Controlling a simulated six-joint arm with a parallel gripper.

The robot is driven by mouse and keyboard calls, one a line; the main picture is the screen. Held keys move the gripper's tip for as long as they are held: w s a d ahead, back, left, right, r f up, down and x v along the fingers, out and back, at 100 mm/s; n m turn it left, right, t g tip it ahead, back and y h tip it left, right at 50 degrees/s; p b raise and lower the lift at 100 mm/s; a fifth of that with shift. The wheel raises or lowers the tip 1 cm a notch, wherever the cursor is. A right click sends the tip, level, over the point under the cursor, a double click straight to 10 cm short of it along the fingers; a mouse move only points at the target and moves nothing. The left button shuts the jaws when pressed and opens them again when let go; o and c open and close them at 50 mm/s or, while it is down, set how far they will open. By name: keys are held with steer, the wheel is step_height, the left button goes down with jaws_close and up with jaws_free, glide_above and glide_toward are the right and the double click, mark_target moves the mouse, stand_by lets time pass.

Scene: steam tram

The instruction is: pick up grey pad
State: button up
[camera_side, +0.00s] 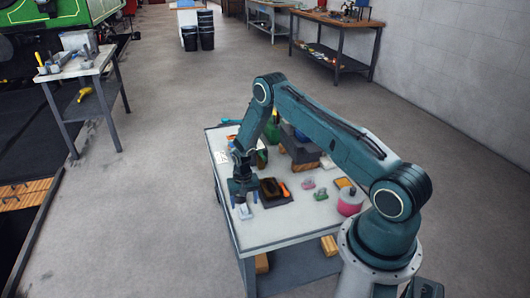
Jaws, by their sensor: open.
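My gripper (244,201) points down over the near left part of the white table (290,226). Its two blue fingers are apart, with nothing seen between them. A small pale grey piece (245,212) lies on the table just below and in front of the fingertips. It looks like the grey pad, but it is small and partly hidden by my gripper, so I cannot be sure. I cannot tell whether the fingers touch it.
A dark square mat (271,198) with an orange-handled tool (284,190) lies right of my gripper. Dark blocks (301,150) stand behind. The table's front strip is clear.

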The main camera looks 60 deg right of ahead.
mark_target(245, 209)
steer(key=shift+s+f, duration=0.15)
steer(key=shift+f, duration=2.3)
steer(key=c, duration=1.1)
